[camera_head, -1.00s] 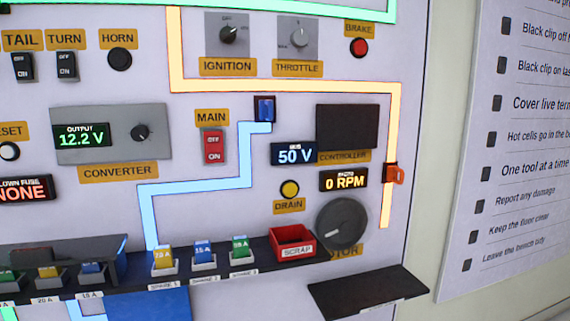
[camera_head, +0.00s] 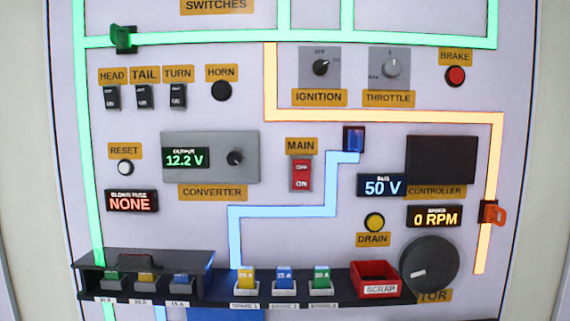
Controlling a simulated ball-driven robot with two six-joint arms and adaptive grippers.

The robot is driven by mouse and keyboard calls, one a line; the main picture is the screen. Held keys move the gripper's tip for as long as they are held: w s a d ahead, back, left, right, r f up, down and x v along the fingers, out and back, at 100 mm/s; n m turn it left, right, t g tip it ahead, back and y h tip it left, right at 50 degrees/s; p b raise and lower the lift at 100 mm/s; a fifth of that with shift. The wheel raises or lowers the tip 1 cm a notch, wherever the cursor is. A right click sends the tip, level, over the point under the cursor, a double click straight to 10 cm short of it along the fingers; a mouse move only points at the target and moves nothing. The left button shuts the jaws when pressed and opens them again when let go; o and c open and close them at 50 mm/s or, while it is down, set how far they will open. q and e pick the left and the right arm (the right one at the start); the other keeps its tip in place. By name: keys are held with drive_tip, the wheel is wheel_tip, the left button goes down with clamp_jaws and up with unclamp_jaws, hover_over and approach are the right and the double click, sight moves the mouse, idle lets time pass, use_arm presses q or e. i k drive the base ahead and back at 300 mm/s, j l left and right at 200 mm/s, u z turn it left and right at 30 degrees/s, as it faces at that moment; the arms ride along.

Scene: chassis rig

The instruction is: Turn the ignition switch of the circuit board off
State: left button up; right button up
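The ignition switch (camera_head: 320,68) is a black rotary knob on a grey plate in the upper middle of the board, above a yellow IGNITION label (camera_head: 319,97). Its pointer is turned toward the upper right, away from the OFF mark at the top; the small mark there is hard to read. The circuit board (camera_head: 330,240) is a pale upright panel that fills most of the head view. Neither of my grippers shows in the view.
The throttle knob (camera_head: 391,68) sits close right of the ignition, and the red brake button (camera_head: 455,76) beyond it. A shelf with coloured fuses (camera_head: 284,280) and a red scrap bin (camera_head: 374,278) juts out below. An orange clip (camera_head: 494,214) sticks out at right.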

sight(319, 66)
drive_tip(key=i+j+z, duration=0.1)
drive_tip(key=j, duration=0.3)
drive_tip(key=i+j+z, duration=0.15)
drive_tip(key=j, duration=0.25)
drive_tip(key=i+j+z, duration=0.1)
drive_tip(key=j, duration=0.3)
drive_tip(key=i+j+z, duration=0.15)
drive_tip(key=j, duration=0.25)
